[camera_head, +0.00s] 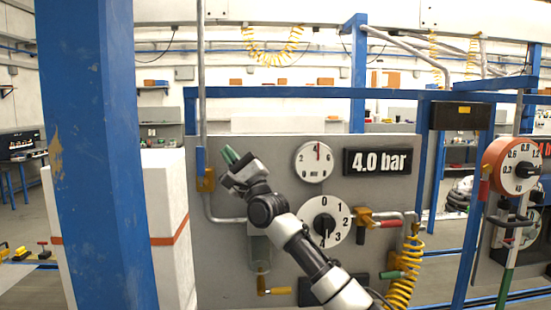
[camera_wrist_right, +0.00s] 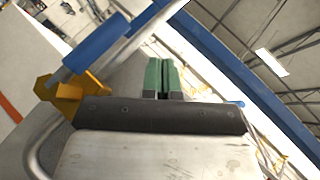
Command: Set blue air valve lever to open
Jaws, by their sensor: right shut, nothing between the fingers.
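The blue air valve lever (camera_head: 200,160) stands upright along the grey pipe, above its yellow valve body (camera_head: 206,180), at the left edge of the grey panel. My right gripper (camera_head: 229,155) is shut and empty, just right of the lever, with its green fingertips pointing up and left. In the right wrist view the green fingers (camera_wrist_right: 163,75) are together. There the blue lever (camera_wrist_right: 95,48) and the yellow valve body (camera_wrist_right: 70,92) lie to their left, apart from the fingers. My left gripper is not in view.
The panel carries a small gauge (camera_head: 314,162), a 4.0 bar display (camera_head: 382,162) and a numbered dial (camera_head: 324,221). A red-handled valve (camera_head: 378,222) and yellow coiled hose (camera_head: 403,280) are at its right. A blue post (camera_head: 95,150) stands at the left, before a white block (camera_head: 165,220).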

